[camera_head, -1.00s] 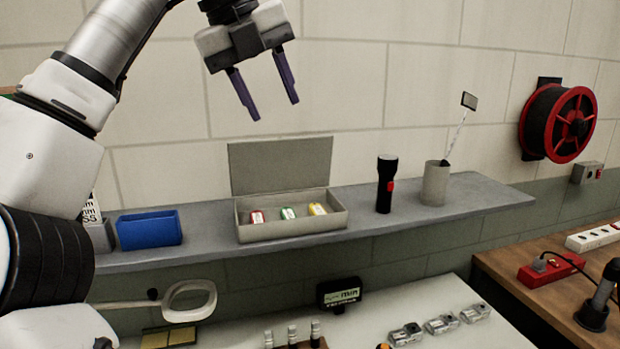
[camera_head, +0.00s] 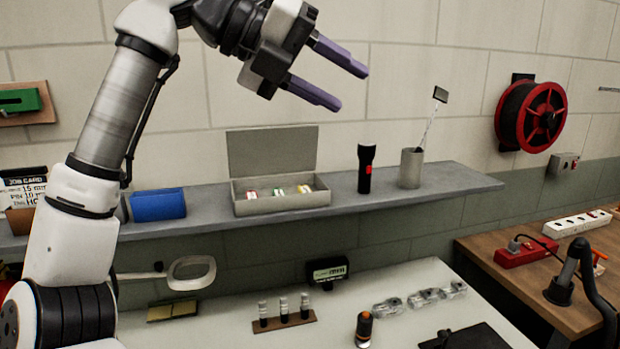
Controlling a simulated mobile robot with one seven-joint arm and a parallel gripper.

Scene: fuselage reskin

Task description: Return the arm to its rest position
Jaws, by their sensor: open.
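My gripper (camera_head: 354,87) is open and empty. It is raised in front of the block wall, above the shelf, with its two purple fingers pointing right and slightly down. My arm (camera_head: 118,110) rises from the lower left and bends at the top toward the gripper. Nothing touches the fingers.
The grey shelf (camera_head: 440,186) holds an open box (camera_head: 280,205) with several small items, a blue bin (camera_head: 158,205), a black flashlight (camera_head: 365,168) and a grey cup (camera_head: 410,168). A white table (camera_head: 230,320) lies below. A red reel (camera_head: 540,117) hangs at right.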

